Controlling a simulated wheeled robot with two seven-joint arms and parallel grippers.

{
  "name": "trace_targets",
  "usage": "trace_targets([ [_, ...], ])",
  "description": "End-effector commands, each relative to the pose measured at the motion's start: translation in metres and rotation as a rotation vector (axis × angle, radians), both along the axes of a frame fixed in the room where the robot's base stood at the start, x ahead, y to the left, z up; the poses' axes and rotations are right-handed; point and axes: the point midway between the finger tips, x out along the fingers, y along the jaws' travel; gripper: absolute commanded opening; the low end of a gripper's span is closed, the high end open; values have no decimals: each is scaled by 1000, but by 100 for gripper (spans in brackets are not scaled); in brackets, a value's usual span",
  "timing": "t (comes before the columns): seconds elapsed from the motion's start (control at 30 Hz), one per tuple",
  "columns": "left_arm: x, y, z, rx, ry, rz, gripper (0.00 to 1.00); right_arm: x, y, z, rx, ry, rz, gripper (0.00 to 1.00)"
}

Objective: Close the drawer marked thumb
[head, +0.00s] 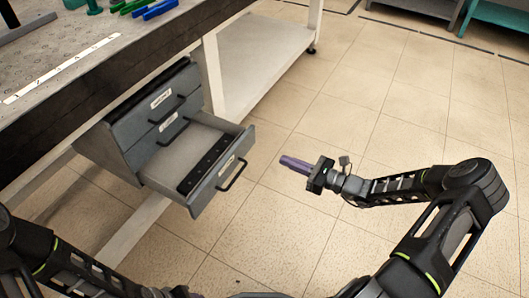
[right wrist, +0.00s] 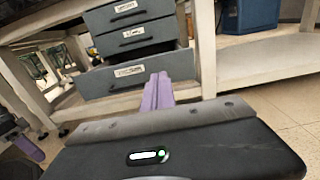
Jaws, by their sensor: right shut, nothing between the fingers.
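A grey drawer unit hangs under the workbench, with three labelled drawers. The bottom drawer (head: 222,180) is pulled out; the top drawer (head: 140,118) and middle drawer (head: 183,130) look shut. The labels are too small to read, so I cannot tell which says thumb. In the right wrist view the bottom drawer's front (right wrist: 100,84) stands ahead, with its label and dark handle. My right gripper (head: 285,161) has its purple fingers shut and empty, pointing toward the open drawer from its right, apart from it. It also shows in the right wrist view (right wrist: 158,80).
The workbench (head: 65,75) is above the drawers, with green and blue items at its back. A white lower shelf (head: 250,55) and a bench leg are beside the unit. The tiled floor (head: 350,110) right of the drawer is clear. A blue bin (right wrist: 250,15) stands on the shelf.

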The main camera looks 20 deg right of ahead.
Motion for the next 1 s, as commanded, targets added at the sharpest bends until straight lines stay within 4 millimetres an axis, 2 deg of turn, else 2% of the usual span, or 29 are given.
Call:
trace_targets([
  [0.27, 2, 0, -14, 1, -4, 3, 48, 24, 22, -3, 1, -2, 4, 0],
  [0.7, 7, -1, -49, 4, -20, 9, 48, 89, 75, -4, -1, -1, 4, 0],
  [1.0, 9, -1, -56, 5, -26, 13, 48, 105, 88, -1, -1, 0, 1, 0],
])
